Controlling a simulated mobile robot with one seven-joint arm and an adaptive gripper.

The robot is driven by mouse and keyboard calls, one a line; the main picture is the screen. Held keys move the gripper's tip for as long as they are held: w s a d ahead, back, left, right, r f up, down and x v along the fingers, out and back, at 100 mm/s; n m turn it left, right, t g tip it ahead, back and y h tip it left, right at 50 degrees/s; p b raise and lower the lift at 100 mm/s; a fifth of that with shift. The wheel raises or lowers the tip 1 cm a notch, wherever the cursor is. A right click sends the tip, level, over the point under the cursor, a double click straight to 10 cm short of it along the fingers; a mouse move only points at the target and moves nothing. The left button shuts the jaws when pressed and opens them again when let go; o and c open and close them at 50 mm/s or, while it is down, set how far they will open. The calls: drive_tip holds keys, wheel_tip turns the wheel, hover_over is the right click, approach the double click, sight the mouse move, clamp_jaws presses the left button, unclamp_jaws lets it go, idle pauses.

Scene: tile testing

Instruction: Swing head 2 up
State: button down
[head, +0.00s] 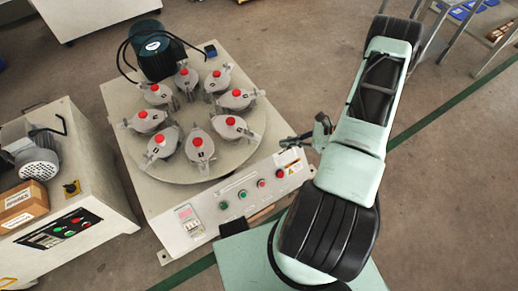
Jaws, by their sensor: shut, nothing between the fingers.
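Several grey heads with red knobs stand in a ring on a round plate (207,178) on the light-coloured machine. The small marks on them are too small to read, so I cannot tell which one is head 2. The nearest ones to my arm are the right head (236,99) and the lower right head (230,127); the front head (199,146) sits left of these. All look down on the plate. My gripper (286,143) is right of the plate, above the machine's right edge, apart from the heads. It looks shut and empty; its fingertips are small and dark.
A dark motor (157,56) with cables stands at the plate's back left. The sloped control panel (245,195) with buttons is at the front. Another machine (60,190) with a cardboard box (22,205) stands left. Open floor (440,180) lies right.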

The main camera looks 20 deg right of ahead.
wheel_tip(320, 180, down, 6)
drive_tip(key=s+f+m+t+b, duration=0.1)
drive_tip(key=m+t+b, duration=0.15)
drive_tip(key=t, duration=0.25)
drive_tip(key=shift+m, duration=0.35)
drive_tip(key=x, duration=0.3)
drive_tip(key=b+x, duration=0.1)
drive_tip(key=x, duration=0.3)
drive_tip(key=b+x, duration=0.1)
drive_tip(key=x, duration=0.2)
drive_tip(key=shift+a+f, duration=0.1)
drive_tip(key=shift+a, duration=0.35)
wheel_tip(320, 180, up, 3)
drive_tip(key=shift+s+d+f, duration=0.1)
drive_tip(key=shift+s+d, duration=0.05)
drive_tip(key=shift+d, duration=0.05)
drive_tip(key=shift+r, duration=0.85)
drive_tip(key=shift+r+g, duration=0.1)
drive_tip(key=shift+g, duration=0.2)
